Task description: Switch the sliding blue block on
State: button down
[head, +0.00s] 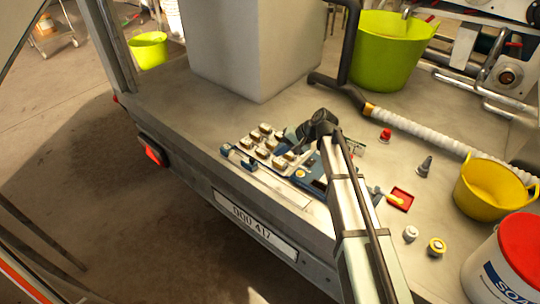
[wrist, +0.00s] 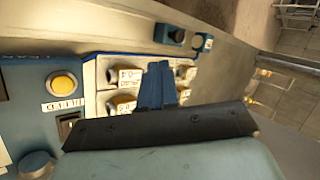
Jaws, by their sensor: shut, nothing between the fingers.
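The control panel (head: 281,167) lies on the trailer bed with a blue and beige face. A small blue block (head: 237,157) sits at its left front edge; I take it to be the sliding block. In the wrist view a blue block (wrist: 169,35) with a dark end shows above the panel's edge, beside a small round blue part (wrist: 203,43). My gripper (wrist: 159,68) has its blue fingers together and empty, over the beige knob area and apart from the block in the picture. In the head view my gripper (head: 292,137) is partly hidden by my wrist. The block's switch state cannot be told.
Several beige knobs (head: 264,128) crowd the panel near my fingers. A yellow button (wrist: 61,86) and a black rocker switch (wrist: 70,124) lie left in the wrist view. A large grey box (head: 250,50) stands behind the panel. The trailer edge drops off in front.

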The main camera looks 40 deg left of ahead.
jog(key=shift+v, duration=2.5)
jog(key=shift+s+a, duration=0.1)
